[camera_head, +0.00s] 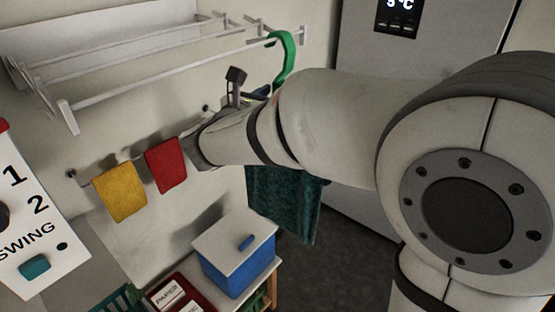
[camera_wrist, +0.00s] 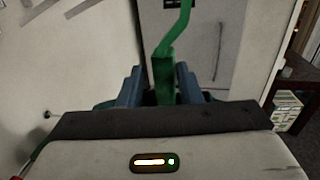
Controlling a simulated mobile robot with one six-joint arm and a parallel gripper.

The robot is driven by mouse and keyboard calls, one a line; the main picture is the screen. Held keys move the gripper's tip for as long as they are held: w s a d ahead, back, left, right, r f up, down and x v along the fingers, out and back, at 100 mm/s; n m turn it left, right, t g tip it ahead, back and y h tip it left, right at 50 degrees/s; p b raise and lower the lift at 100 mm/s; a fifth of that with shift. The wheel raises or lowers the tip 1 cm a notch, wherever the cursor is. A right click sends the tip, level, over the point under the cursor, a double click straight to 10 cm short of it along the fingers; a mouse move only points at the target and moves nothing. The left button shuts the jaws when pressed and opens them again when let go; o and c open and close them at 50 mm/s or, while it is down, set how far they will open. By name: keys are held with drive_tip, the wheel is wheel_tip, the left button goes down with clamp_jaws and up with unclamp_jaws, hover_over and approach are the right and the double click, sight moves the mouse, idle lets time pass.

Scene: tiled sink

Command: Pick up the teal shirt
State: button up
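The teal shirt (camera_head: 290,203) hangs below my arm in the head view; its upper part is hidden behind the arm. A green hanger (camera_head: 286,55) rises above my arm, with its hook at the white drying rack's front bar. In the wrist view the hanger (camera_wrist: 163,75) stands upright between the two blue fingers of my gripper (camera_wrist: 160,78). The fingers are apart, one on each side of the hanger's thick green stem. A narrow gap shows on the left; the right finger looks very close to it. Dark green edges low beside the fingers may be the shirt.
The white drying rack (camera_head: 150,62) is on the wall at upper left. Yellow (camera_head: 120,192) and red (camera_head: 166,165) cloths hang below it. A blue box with a white lid (camera_head: 235,250) stands below the shirt. A grey fridge (camera_head: 365,60) stands behind.

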drive_tip(key=p+x, duration=0.1)
drive_tip(key=x, duration=0.3)
drive_tip(key=shift+d+r, duration=0.15)
drive_tip(key=shift+d, duration=0.15)
clamp_jaws()
idle(0.3)
